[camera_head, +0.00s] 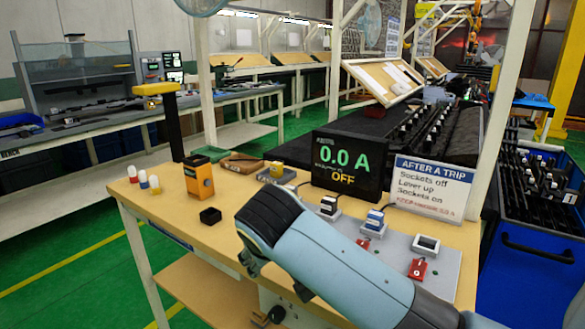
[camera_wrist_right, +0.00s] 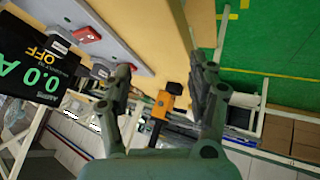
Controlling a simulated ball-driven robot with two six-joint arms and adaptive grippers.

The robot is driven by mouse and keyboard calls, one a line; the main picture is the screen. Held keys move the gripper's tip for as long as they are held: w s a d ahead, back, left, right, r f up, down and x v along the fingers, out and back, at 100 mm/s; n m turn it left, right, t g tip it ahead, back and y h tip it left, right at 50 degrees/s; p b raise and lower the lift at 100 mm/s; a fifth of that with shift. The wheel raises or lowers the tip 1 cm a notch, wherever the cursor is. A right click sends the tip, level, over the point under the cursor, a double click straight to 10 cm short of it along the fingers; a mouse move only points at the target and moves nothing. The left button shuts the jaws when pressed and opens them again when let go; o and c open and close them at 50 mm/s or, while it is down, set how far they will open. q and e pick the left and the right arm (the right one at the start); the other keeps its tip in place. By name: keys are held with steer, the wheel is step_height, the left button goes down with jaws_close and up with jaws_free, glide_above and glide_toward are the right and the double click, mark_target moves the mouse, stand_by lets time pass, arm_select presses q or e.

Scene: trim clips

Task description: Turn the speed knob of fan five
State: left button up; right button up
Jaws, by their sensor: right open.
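My right arm comes in from the lower right in the head view, and its gripper (camera_head: 250,262) points down over the front edge of the workbench (camera_head: 160,192). In the right wrist view the two fingers stand apart with nothing between them, so the right gripper (camera_wrist_right: 162,70) is open. A dark round knob (camera_head: 276,314) shows on a pale panel under the bench's front edge, partly beside my arm. I cannot tell whether it belongs to fan five. My left gripper is not in view.
A display (camera_head: 345,168) reads 0.0 A, OFF. A sign (camera_head: 432,188) stands beside it. Plugs and red switches (camera_head: 417,268) sit on a grey plate. An orange device (camera_head: 200,178) and small black box (camera_head: 210,216) stand left of my arm. Green floor is clear at left.

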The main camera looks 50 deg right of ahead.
steer(key=w+d+r+m+t+h, duration=0.1)
steer(key=w+d+r+m+h, duration=0.25)
steer(key=w+r, duration=0.55)
steer(key=w+d+r+m+t+h, duration=0.15)
steer(key=w+d+r, duration=0.35)
steer(key=r, duration=0.8)
steer(key=s+d+r+m+g+h+p, duration=0.1)
steer(key=d+r+m+g+h, duration=0.2)
steer(key=r, duration=0.8)
steer(key=d+r+m+h, duration=0.15)
steer(key=r+m, duration=0.35)
steer(key=r, duration=0.5)
steer(key=s+d+r+m+g+h+p, duration=0.1)
steer(key=d+r+m+g+h, duration=0.15)
steer(key=r, duration=0.85)
steer(key=w+d+p, duration=0.2)
steer(key=d+p, duration=0.1)
steer(key=d, duration=0.7)
steer(key=shift+w+m+h, duration=0.25)
steer(key=shift+m+h, duration=0.05)
steer(key=shift+m, duration=0.15)
steer(key=c, duration=1.2)
